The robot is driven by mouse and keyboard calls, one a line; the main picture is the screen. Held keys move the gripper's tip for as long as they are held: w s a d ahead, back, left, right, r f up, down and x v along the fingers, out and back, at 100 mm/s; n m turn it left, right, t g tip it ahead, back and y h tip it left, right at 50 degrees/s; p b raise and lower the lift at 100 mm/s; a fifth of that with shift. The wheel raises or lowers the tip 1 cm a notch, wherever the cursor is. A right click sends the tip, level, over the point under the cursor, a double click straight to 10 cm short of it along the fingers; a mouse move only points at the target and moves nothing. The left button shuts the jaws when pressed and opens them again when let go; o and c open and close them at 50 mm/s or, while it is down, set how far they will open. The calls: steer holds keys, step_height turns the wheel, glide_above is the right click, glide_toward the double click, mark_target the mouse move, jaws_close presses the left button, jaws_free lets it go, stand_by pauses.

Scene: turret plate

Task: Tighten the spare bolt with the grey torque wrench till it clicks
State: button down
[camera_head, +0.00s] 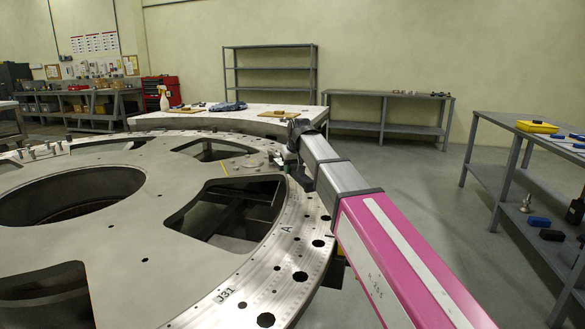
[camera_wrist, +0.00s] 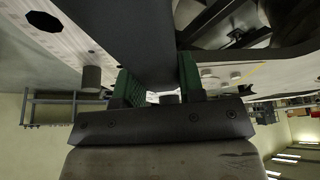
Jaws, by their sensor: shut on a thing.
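My gripper (camera_wrist: 155,85) shows in the wrist view with its green-padded fingers shut on a dark grey bar, which looks like the grey torque wrench (camera_wrist: 125,35). The bar runs from between the pads toward the upper left, over the plate. In the head view my gripper (camera_head: 299,132) is at the right rim of the turret plate (camera_head: 150,215). The wrench is not clear there. A grey cylindrical stud or bolt (camera_wrist: 91,78) stands on the plate left of the fingers in the wrist view. I cannot tell whether it is the spare bolt. The wrench's working end is not clear.
The plate has large cut-outs and rim holes. Several bolts (camera_head: 31,152) stand on its far left rim. A bench with a yellow case (camera_head: 537,127) stands right. Floor between is clear.

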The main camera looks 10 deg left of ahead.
steer(key=shift+f, duration=0.25)
stand_by(0.8)
stand_by(0.4)
steer(key=shift+s+a+m, duration=0.4)
steer(key=shift+a, duration=0.3)
steer(key=shift+s+a, duration=0.15)
steer(key=shift+a, duration=0.15)
steer(key=shift+s+a+m+h, duration=0.2)
steer(key=shift+s+a+m, duration=0.15)
steer(key=shift+a, duration=0.3)
steer(key=shift+s+a+m+h, duration=0.25)
steer(key=shift+a+m, duration=0.2)
steer(key=shift+a, duration=0.15)
steer(key=shift+s+a+f+m+t+h, duration=0.15)
steer(key=shift+s+a+m, duration=0.15)
steer(key=shift+a, duration=0.5)
steer(key=shift+s+a+r+m+t+h, duration=0.2)
steer(key=shift+a+m, duration=0.25)
steer(key=shift+a, duration=0.35)
steer(key=shift+s+a+f+m+t+h, duration=0.1)
steer(key=shift+s+a+f+m, duration=0.2)
steer(key=shift+a, duration=0.5)
steer(key=shift+r, duration=0.1)
